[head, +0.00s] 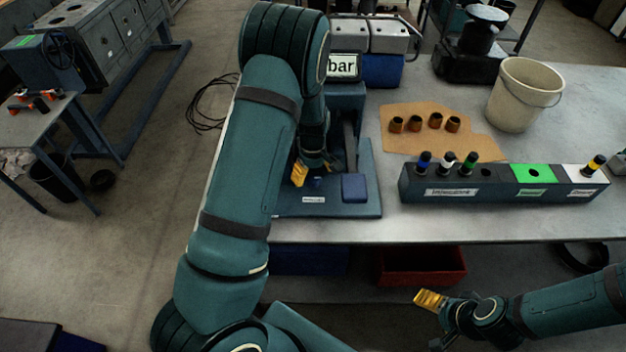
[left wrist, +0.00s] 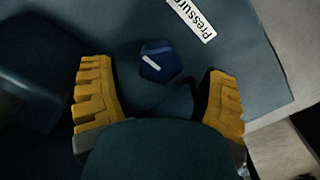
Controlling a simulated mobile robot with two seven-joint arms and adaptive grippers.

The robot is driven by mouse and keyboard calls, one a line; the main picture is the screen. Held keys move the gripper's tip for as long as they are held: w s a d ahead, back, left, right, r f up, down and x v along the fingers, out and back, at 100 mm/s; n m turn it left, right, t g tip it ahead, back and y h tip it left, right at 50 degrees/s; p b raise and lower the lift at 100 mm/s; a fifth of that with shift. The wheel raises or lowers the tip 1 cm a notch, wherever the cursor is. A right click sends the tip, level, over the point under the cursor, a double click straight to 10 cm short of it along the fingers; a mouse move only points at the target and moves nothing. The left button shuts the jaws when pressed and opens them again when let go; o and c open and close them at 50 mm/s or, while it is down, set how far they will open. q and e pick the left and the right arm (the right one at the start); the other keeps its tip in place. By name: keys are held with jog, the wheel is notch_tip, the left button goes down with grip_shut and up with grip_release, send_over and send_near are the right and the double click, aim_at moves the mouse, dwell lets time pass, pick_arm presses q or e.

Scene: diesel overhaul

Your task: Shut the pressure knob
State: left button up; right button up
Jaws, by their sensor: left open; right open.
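The pressure knob (left wrist: 158,62) is a small dark blue knob with a white pointer line, seen in the left wrist view beside a white label reading "Pressure" (left wrist: 192,18). My left gripper (left wrist: 160,90) is open, its yellow-padded fingers on either side of the picture, with the knob between and slightly beyond them. I cannot tell whether they touch it. In the head view my left gripper (head: 315,172) points down over the blue tester's base (head: 345,207), and my arm hides part of the tester. My right gripper (head: 431,318) is open and empty in front of the bench.
A blue lever pad (head: 354,187) lies right of my left gripper. A "bar" display (head: 343,66) stands behind. On the bench (head: 450,222) are a rack (head: 485,195) of injectors, several brown cups (head: 435,121) and a bucket (head: 522,95). A red bin (head: 420,267) sits below.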

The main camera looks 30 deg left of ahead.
pick_arm(q)
jog(key=shift+f, duration=1.4)
jog(key=c, duration=1.2)
